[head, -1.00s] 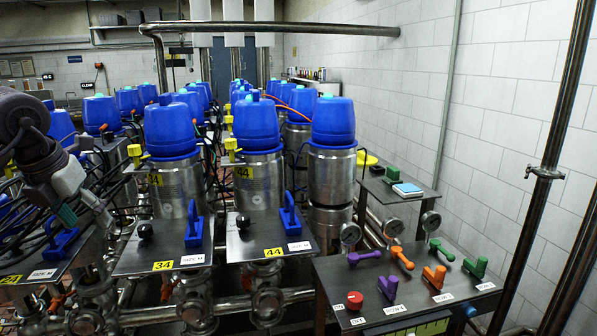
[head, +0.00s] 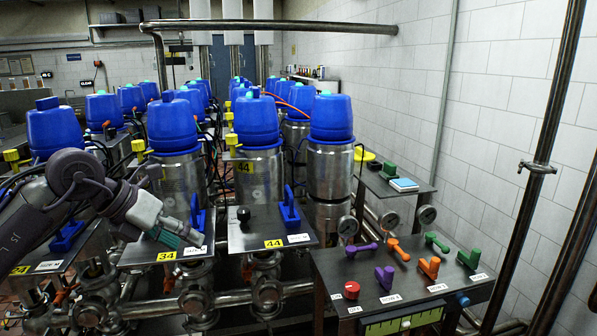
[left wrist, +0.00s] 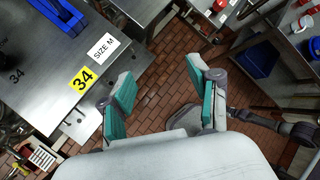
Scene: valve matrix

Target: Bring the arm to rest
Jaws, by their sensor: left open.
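My left arm comes in from the left in the head view. Its gripper (head: 180,234) has teal finger pads and hangs in front of the metal plate marked 34 (head: 140,257). In the left wrist view the two fingers stand apart with only brick floor between them, so the gripper (left wrist: 163,102) is open and empty. The plate 34 (left wrist: 50,85) lies beside the left finger there; whether they touch cannot be told. The blue handle (head: 197,214) of that plate shows just behind the gripper. My right gripper is not in view.
Rows of steel valves with blue caps (head: 254,120) fill the middle. Plate 44 (head: 250,230) is right of the gripper. A dark panel (head: 340,262) with coloured handles and a red knob (head: 352,289) stands at the lower right. Brick floor (left wrist: 165,65) shows below the gripper.

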